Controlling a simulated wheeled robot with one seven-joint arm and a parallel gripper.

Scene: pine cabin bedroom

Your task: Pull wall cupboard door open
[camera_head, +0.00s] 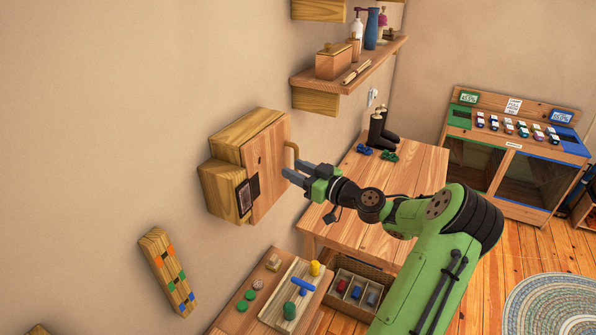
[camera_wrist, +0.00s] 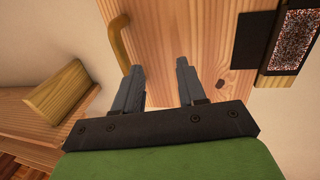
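The wooden wall cupboard (camera_head: 237,132) is fixed to the wall left of centre in the head view. Its door (camera_head: 267,168) looks closed against the box; a small gap could not be told. A curved light-wood handle (camera_head: 295,150) sits at the door's right edge. In the wrist view the handle (camera_wrist: 119,38) is at upper left, over the left finger. My gripper (camera_head: 287,173) is in front of the door, just below the handle. In the wrist view its fingers (camera_wrist: 157,68) are apart with only door face (camera_wrist: 185,25) showing between them. Whether a fingertip touches is unclear.
A dark framed panel (camera_head: 248,196) is beside the door's lower left. A shelf (camera_head: 350,68) with bottles hangs to the upper right. A wooden table (camera_head: 415,170) with boots and a lower bench (camera_head: 240,300) with toys stand below the arm.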

